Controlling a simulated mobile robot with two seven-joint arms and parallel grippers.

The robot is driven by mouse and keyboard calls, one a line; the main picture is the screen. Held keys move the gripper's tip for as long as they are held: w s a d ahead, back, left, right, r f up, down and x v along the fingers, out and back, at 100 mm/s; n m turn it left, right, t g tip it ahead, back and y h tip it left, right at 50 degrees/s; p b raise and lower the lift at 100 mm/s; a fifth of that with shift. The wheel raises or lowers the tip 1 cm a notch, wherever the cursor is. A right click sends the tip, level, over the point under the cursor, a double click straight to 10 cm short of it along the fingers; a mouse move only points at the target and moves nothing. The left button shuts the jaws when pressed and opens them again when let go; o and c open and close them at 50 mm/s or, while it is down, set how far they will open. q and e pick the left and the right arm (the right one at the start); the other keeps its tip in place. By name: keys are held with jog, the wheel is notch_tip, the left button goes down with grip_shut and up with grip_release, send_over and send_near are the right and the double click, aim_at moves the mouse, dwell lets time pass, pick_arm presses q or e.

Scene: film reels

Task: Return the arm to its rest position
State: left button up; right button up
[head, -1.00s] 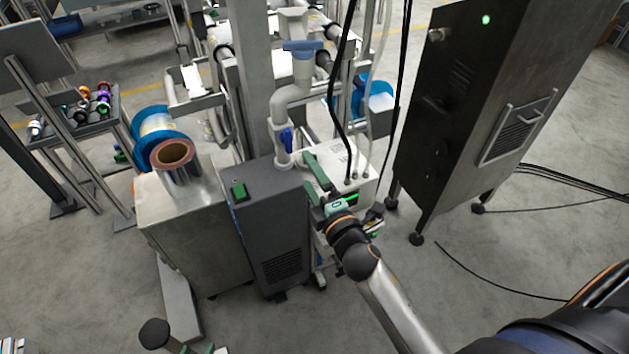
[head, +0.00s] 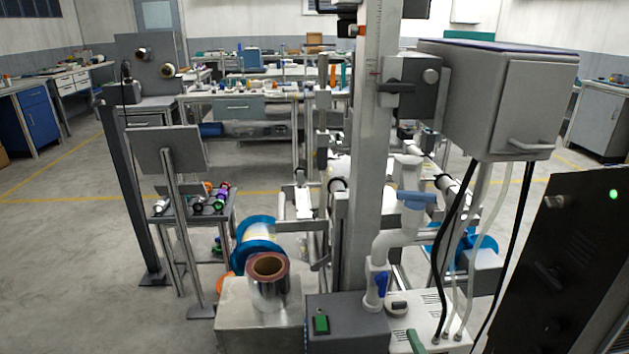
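A green finger piece of my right gripper (head: 414,341) shows at the bottom edge of the head view, in front of the white box with hoses. The rest of that gripper and its arm are below the frame. I cannot tell whether it is open or shut, or whether it touches the box. My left gripper and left arm are not in view.
A dark cabinet (head: 560,265) with a green light stands at right. A grey box (head: 345,325) with a green switch and a metal cabinet (head: 258,330) bearing a copper-rimmed roll (head: 268,283) stand in front. A blue-flanged reel (head: 257,240) is behind. Open floor lies at left.

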jog(key=s+a+f+m+g+y, duration=0.2)
jog(key=s+a+f+m+g, duration=0.15)
jog(key=s+f+m, duration=0.35)
jog(key=s+a+f+m+g+y, duration=0.1)
jog(key=s+a+f+m+g, duration=0.1)
jog(key=s+f+m+g, duration=0.5)
pick_arm(q)
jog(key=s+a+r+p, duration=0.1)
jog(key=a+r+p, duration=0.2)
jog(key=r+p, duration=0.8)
jog(key=p, duration=0.4)
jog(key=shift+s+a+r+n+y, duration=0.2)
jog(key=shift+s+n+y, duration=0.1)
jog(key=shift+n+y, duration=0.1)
pick_arm(e)
jog(key=s+d+r+t, duration=0.1)
jog(key=r, duration=0.5)
jog(key=s+d+r+n+t, duration=0.1)
jog(key=s+d+r+t, duration=0.1)
jog(key=r, duration=0.4)
jog(key=shift+s+h, duration=0.3)
jog(key=shift+h, duration=0.1)
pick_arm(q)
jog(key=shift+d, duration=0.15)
